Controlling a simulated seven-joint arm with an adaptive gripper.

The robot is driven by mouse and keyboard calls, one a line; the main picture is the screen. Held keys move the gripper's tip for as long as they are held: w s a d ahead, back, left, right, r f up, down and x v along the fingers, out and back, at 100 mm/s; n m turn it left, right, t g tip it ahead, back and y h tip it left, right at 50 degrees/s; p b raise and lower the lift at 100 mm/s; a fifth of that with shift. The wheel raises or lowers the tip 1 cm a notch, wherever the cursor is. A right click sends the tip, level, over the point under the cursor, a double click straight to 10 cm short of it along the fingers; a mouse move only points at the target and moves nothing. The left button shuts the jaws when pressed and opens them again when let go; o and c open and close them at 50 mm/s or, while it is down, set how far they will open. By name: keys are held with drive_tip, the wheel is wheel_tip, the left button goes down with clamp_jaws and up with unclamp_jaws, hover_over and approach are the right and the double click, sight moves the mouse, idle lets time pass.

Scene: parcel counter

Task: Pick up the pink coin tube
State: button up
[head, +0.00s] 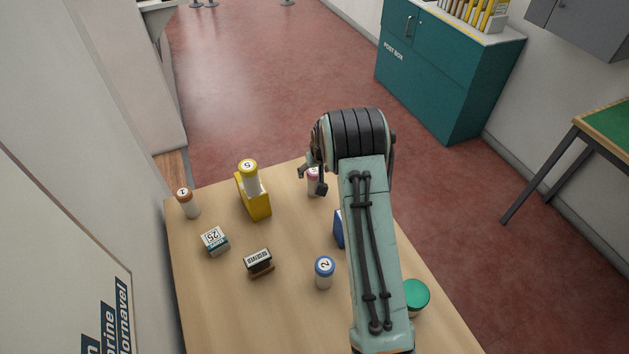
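The pink coin tube (312,188) stands upright near the far edge of the table in the head view. Its upper part is partly hidden by my gripper, and only a bit of pink cap and pale body shows. My gripper (312,180) is just above and in front of it as seen here. Its two dark fingers are spread apart, one left of the tube and one over its right side. I cannot tell whether either finger touches it.
On the wooden table (210,310), a yellow box (255,200) with a yellow-capped tube (249,174) is left of my gripper.

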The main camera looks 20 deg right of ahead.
drive_tip(key=c, duration=0.9)
drive_tip(key=shift+o, duration=0.2)
drive_tip(key=shift+r, duration=0.15)
